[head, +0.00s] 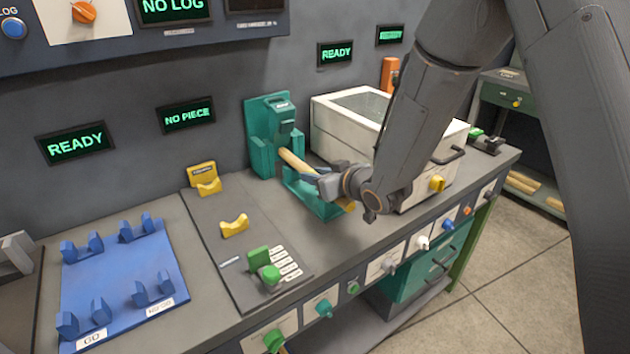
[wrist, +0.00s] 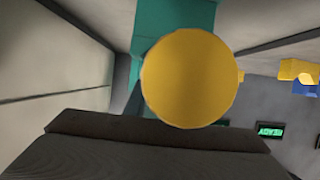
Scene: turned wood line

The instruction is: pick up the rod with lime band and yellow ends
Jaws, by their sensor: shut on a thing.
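The rod (head: 294,160) is pale wood and lies slanted at the teal machine (head: 264,135) on the bench. Its near end looks yellow in the head view and fills the middle of the wrist view as a round yellow face (wrist: 190,78). My gripper (head: 318,181) is shut on the rod around its middle, over the teal machine's lower cradle. My gripper's dark body (wrist: 155,140) shows below the yellow end in the wrist view. The lime band and the far end are hidden; I cannot tell whether the rod still touches the machine.
A white box with a glazed lid (head: 335,127) stands close right of the rod, beside my arm. Yellow V-rests (head: 234,226) and a green knob block (head: 263,268) are on the left. A blue rack (head: 115,280) with empty cradles lies farther left.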

